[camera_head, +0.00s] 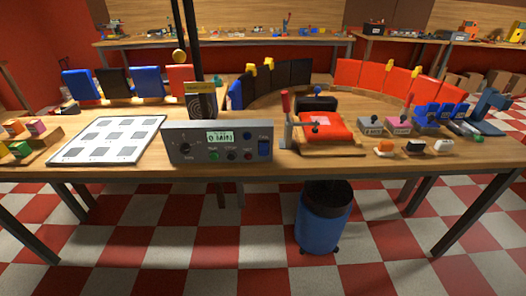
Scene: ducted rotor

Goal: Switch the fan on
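A grey control box (217,158) stands on the front edge of the wooden table. Its front has a black knob (184,149) at the left and a green lit display (220,136) at the top middle. Below the display are a green button (213,156), a dark button (232,155) and a red button (248,155). A blue rocker switch (264,148) is at the right end; its position is too small to tell. I cannot clearly identify a fan. Neither of my grippers is in view.
A white board with grey squares (75,152) lies left of the box. A red block in a clamp-like fixture (325,130) stands to its right, beside small switch boxes (372,127). A dark post (192,50) rises behind. A blue bin (322,232) stands under the table.

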